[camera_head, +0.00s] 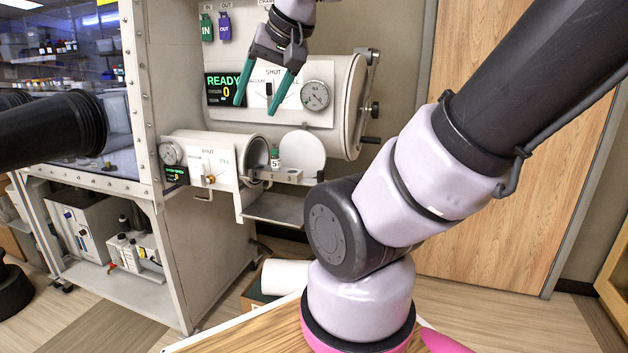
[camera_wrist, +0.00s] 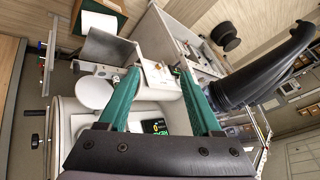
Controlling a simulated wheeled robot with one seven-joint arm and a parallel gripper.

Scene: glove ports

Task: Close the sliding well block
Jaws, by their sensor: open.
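The grey well block (camera_head: 282,175) sticks out of the open mouth of the small lower chamber (camera_head: 238,150). A small vial (camera_head: 275,157) labelled 5 with a green cap stands on it. In the wrist view the block (camera_wrist: 92,68) lies left of my left fingertip, partly hidden. My gripper (camera_head: 256,108) has two green fingers spread apart with nothing between them. It hangs in front of the upper chamber's panel, above and left of the block, and touches neither block nor vial. In the wrist view my gripper (camera_wrist: 160,72) is open over the lower chamber's white panel.
The lower chamber's round door (camera_head: 302,150) stands open behind the block. A metal shelf (camera_head: 275,208) juts out below it. The larger upper chamber (camera_head: 345,100) has a gauge and a READY display. The glove box (camera_head: 140,100) stands left. Space in front of the shelf looks free.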

